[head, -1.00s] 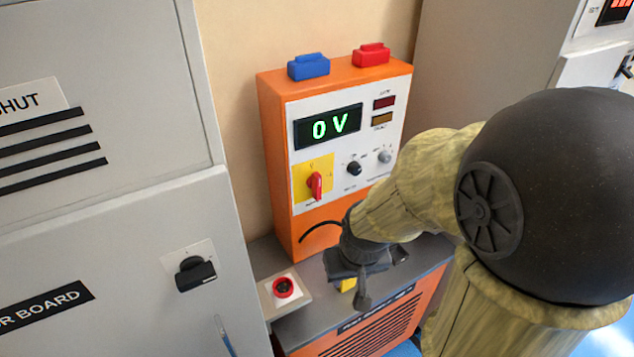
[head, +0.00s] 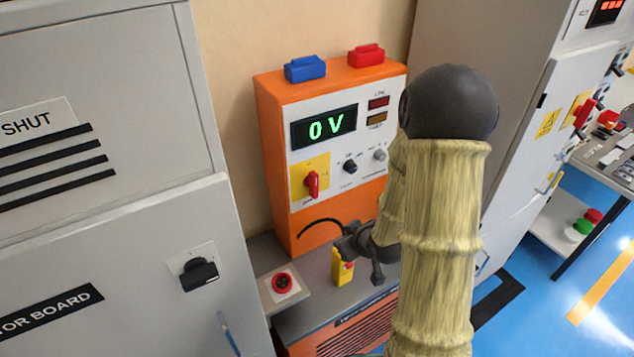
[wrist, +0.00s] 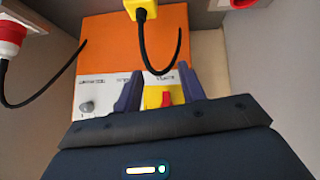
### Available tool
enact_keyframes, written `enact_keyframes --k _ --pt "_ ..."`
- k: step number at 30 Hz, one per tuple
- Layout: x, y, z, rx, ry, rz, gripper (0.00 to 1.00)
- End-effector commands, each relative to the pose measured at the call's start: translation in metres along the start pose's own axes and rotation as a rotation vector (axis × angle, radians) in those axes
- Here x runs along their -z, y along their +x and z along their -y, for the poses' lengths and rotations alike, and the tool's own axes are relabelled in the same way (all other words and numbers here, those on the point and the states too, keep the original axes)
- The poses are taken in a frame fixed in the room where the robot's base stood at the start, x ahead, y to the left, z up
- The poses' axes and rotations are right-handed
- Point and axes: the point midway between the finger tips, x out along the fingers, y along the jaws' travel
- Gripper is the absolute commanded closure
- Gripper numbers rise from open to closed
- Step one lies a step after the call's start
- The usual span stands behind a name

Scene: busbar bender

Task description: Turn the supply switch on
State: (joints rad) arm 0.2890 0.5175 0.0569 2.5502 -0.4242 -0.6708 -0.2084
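The supply switch is a red rotary handle (head: 313,184) on a yellow plate (head: 326,164), at the lower left of the orange supply's white panel. The handle stands roughly upright. The display (head: 325,127) reads 0 V in green. My gripper (head: 352,243) is in front of and below the panel, apart from the switch. In the wrist view, which looks upside down, my two fingers (wrist: 159,88) are spread and empty. The red handle (wrist: 166,98) shows between them, partly hidden by the gripper body. My forearm hides part of the supply's right side.
A black knob (head: 350,166) and grey knob (head: 380,155) sit right of the switch. A yellow connector (head: 342,268) and red button (head: 282,281) are on the grey bench below. Black cables hang near my gripper. A grey cabinet (head: 110,240) stands close on the left.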

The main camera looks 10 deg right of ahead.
Motion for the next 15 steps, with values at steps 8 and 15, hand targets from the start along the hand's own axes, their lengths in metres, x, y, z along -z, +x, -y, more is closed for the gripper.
enact_keyframes --k 8,15 --pt "0.010 0.014 -0.001 0.072 -0.015 -0.334 0.60" --pt "0.017 -0.005 -0.007 0.073 0.075 -0.658 0.60"
